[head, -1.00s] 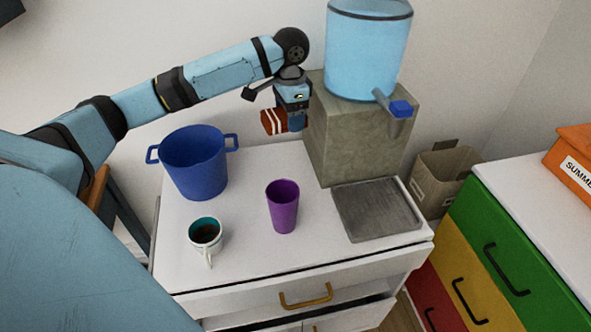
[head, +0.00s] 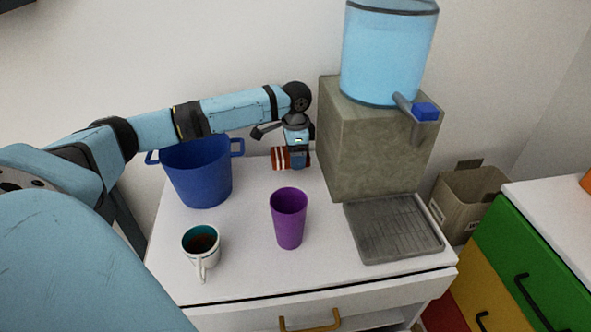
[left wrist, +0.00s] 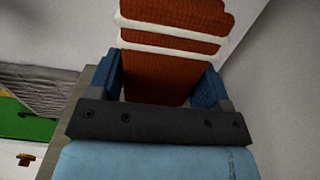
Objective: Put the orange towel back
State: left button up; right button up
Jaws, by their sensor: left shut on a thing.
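The orange towel (head: 279,158) is a small rust-orange folded bundle with white stripes. My left gripper (head: 297,156) is shut on it, at the back of the white cabinet top, between the blue pot and the water dispenser. In the left wrist view the towel (left wrist: 165,60) sits between the two blue fingers of the gripper (left wrist: 165,85). Whether the towel touches the cabinet top is hard to tell. My right gripper is not in view.
A blue pot (head: 200,178) stands left of the towel. A purple cup (head: 289,220) and a mug (head: 200,243) stand in front. The water dispenser (head: 370,140) and its drip tray (head: 393,228) are on the right. The white cabinet top (head: 240,265) has bare room between them.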

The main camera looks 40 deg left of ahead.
aim_at(296, 178)
pick_arm(q)
notch_tip(296, 178, down, 6)
jog(key=shift+f+b, duration=0.1)
jog(key=shift+b, duration=0.55)
jog(key=o, duration=0.9)
notch_tip(296, 178, up, 12)
jog(key=p, duration=0.2)
jog(key=shift+p, duration=0.4)
